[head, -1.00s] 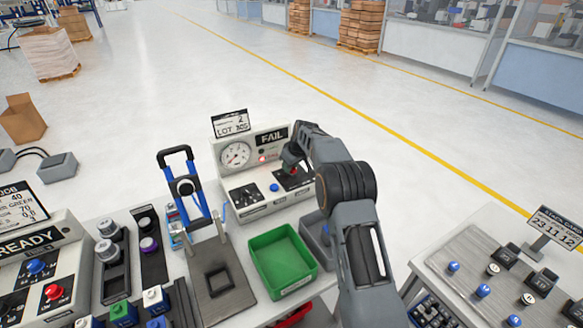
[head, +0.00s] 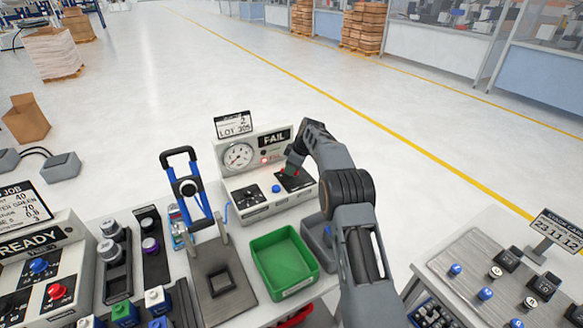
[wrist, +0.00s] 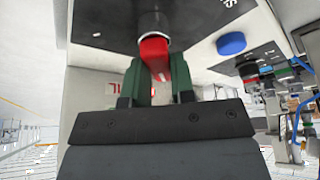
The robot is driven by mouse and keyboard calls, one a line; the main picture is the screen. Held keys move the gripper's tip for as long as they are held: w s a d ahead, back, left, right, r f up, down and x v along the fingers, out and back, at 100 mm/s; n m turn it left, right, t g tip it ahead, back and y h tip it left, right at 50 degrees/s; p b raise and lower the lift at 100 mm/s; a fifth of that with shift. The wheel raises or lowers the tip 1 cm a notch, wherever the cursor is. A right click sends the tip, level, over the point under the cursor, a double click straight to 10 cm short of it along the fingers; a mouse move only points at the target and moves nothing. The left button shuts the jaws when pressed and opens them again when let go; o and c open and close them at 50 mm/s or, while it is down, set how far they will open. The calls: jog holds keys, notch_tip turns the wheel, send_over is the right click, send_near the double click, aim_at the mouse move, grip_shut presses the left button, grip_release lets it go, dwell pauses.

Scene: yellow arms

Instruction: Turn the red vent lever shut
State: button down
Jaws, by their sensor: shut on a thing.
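The red vent lever (wrist: 154,52) shows in the wrist view, on a round grey pivot on the dark plate of the tester. In the head view a small bit of red (head: 296,173) shows at the gripper's tip. My gripper (wrist: 158,75) is shut on the lever, with its two green fingers on either side of it. In the head view my gripper (head: 293,163) reaches down to the right part of the tester (head: 262,207), and hides most of the lever. The lever's exact angle is hard to tell.
A blue button (head: 276,188) sits left of the lever; it also shows in the wrist view (wrist: 231,43). The tester has a gauge (head: 238,157) and a FAIL display (head: 276,138). A green bin (head: 284,262) and a blue-handled press (head: 187,190) stand nearby.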

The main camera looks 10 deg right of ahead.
jog(key=shift+d+f, duration=0.1)
jog(key=c, duration=1)
grip_release()
jog(key=shift+o, duration=0.2)
jog(key=v, duration=1.4)
